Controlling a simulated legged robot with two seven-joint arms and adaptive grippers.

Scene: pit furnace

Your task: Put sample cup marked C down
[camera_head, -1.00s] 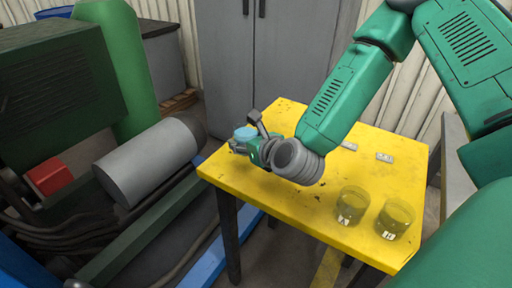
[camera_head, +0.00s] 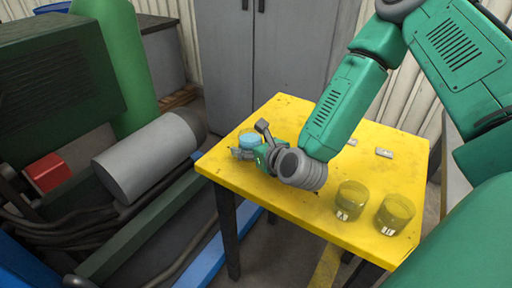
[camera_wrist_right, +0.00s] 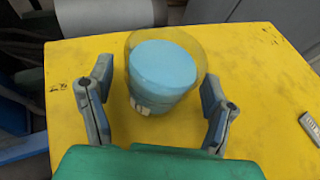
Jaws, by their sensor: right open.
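A clear sample cup with light blue contents (camera_head: 249,138) stands upright on the yellow table (camera_head: 240,180) near its left edge. In the right wrist view the cup (camera_wrist_right: 165,75) sits between my right gripper's two fingers, with a gap on each side. A white label shows low on its near side, but I cannot read its letter. My right gripper (camera_wrist_right: 160,110) is open around the cup; in the head view the gripper (camera_head: 252,146) reaches it from the right. My left gripper is not in view.
Two clear yellowish cups with white labels, one (camera_head: 350,201) beside the other (camera_head: 395,214), stand at the table's front right. Small pale tags (camera_head: 384,153) lie farther back. A grey cylinder (camera_head: 150,160) and dark machinery stand left of the table. The table's middle is partly clear.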

